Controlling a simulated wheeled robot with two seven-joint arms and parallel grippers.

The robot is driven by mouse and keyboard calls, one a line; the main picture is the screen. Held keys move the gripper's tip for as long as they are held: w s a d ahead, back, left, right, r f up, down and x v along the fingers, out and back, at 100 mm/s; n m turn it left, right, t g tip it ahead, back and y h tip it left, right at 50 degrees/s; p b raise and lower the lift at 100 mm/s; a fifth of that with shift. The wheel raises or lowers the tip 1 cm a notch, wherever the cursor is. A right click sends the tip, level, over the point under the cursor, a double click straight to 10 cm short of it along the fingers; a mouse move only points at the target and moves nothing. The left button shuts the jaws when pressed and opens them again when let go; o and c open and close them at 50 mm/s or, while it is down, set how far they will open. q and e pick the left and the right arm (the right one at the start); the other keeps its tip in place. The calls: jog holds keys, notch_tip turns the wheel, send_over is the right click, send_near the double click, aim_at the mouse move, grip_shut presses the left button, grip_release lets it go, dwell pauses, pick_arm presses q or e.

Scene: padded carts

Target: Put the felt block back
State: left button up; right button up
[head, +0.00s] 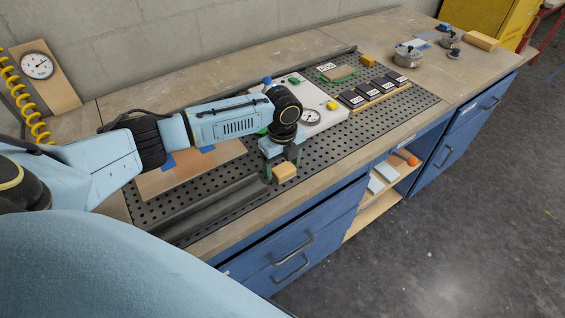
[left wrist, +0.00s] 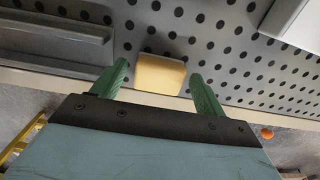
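A tan-yellow block (head: 285,172), which looks like the felt block, rests on the perforated bench top near its front edge. It also shows in the left wrist view (left wrist: 160,73), ahead of and between the fingertips. My left gripper (head: 283,164) is over the block, pointing down, with its green fingers apart. In the left wrist view the left gripper (left wrist: 157,70) is open, with a gap visible on each side of the block. I cannot tell how far the fingertips are above it. My right gripper is not in view.
A dark rail (head: 205,208) lies left of the block. A white panel with a dial (head: 310,116) stands behind the gripper. A green-edged tray (head: 338,73) and a rack of dark labelled blocks (head: 374,91) are farther right. Blue drawers (head: 300,255) are below the bench edge.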

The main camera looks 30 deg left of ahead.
aim_at(283, 167)
pick_arm(q)
notch_tip(283, 167, up, 12)
jog(key=p, duration=0.2)
jog(key=shift+r, duration=0.25)
dwell(0.7)
